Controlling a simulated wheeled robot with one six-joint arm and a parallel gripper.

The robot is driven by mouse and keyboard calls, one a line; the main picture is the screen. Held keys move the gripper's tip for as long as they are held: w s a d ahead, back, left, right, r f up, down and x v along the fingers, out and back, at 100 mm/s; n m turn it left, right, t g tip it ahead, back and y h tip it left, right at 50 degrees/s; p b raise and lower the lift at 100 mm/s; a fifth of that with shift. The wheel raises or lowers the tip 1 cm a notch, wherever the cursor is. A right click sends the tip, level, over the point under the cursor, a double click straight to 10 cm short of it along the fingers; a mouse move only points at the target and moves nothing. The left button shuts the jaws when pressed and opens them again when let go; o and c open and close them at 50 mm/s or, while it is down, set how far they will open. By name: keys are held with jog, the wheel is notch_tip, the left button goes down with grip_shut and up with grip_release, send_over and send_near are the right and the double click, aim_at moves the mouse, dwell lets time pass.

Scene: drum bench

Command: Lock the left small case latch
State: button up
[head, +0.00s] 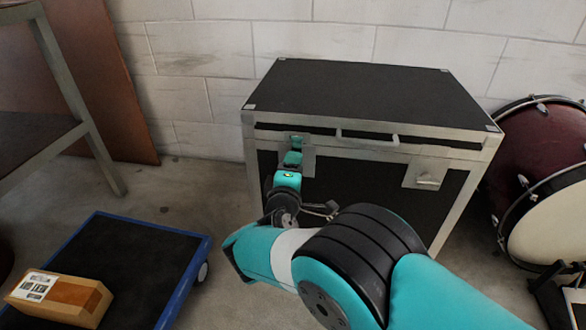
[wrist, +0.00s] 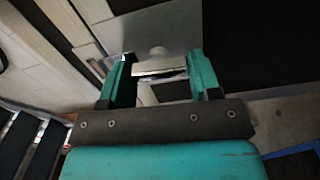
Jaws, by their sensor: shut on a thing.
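A large black case (head: 360,93) with silver metal edges stands against the wall in the head view. Its left latch (head: 309,162) is a metal plate on the front left, largely hidden behind my gripper (head: 295,146). In the wrist view the latch's shiny tab (wrist: 160,73) lies between the two teal fingers of my gripper (wrist: 159,76), which are shut on it. A plain metal plate (wrist: 170,28) shows behind the tab. The right latch (head: 428,178) is on the case front, with nothing touching it.
A handle bar (head: 367,138) runs along the case front between the latches. A blue-edged dolly (head: 178,285) with a cardboard box (head: 62,298) stands lower left. A dark red drum (head: 535,150) stands close to the case's right. Floor is bare between dolly and case.

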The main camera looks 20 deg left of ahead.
dwell(0.5)
jog(key=o, duration=0.9)
jog(key=b+v, duration=0.9)
jog(key=v, duration=0.8)
jog(key=shift+s+d+b, duration=0.1)
jog(key=shift+s+b, duration=0.05)
jog(key=shift+b, duration=0.15)
